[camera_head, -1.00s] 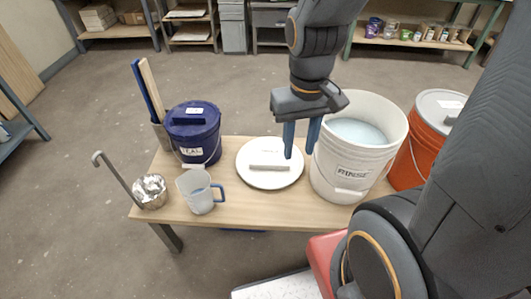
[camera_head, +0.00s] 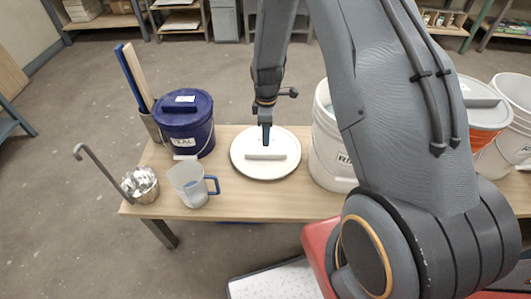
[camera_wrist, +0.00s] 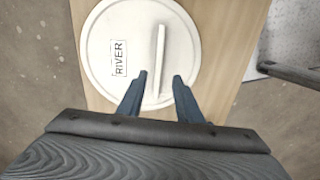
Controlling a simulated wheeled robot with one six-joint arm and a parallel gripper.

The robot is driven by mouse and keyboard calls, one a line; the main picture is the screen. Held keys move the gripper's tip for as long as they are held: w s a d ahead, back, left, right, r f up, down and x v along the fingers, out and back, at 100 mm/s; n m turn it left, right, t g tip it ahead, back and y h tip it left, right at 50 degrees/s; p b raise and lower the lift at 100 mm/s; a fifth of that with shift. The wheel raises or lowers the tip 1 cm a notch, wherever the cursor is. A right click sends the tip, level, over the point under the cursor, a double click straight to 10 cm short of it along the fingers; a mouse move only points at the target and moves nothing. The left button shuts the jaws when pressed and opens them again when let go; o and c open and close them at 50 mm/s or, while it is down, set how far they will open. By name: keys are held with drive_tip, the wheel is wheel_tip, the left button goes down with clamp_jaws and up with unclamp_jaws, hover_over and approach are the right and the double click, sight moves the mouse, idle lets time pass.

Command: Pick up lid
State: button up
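A round white lid (camera_head: 240,160) lies flat on the wooden table, with a raised white bar handle (camera_head: 266,155) across it. In the wrist view the lid (camera_wrist: 105,70) bears a label reading RIVER, and its handle (camera_wrist: 160,45) runs lengthwise between my fingers. My gripper (camera_head: 266,140) is over the lid's handle, pointing down. In the wrist view my gripper (camera_wrist: 161,78) is open, with one blue finger on each side of the handle and visible gaps. I cannot tell how far the fingertips reach down beside it.
A blue TEAL bucket (camera_head: 186,135), a measuring jug (camera_head: 188,186) and a metal ladle cup (camera_head: 140,186) stand left of the lid. A white bucket (camera_head: 327,160), partly hidden by my arm, stands close on the right. An orange bucket (camera_head: 484,118) is farther right.

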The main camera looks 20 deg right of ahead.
sight(266, 153)
drive_tip(key=shift+w+f+n, duration=0.25)
drive_tip(key=shift+f+n, duration=0.05)
drive_tip(key=shift+f, duration=0.7)
drive_tip(key=shift+s+f+p, duration=0.1)
drive_tip(key=shift+f+p, duration=0.2)
drive_tip(key=shift+f, duration=3.35)
drive_tip(key=shift+f, duration=0.25)
clamp_jaws()
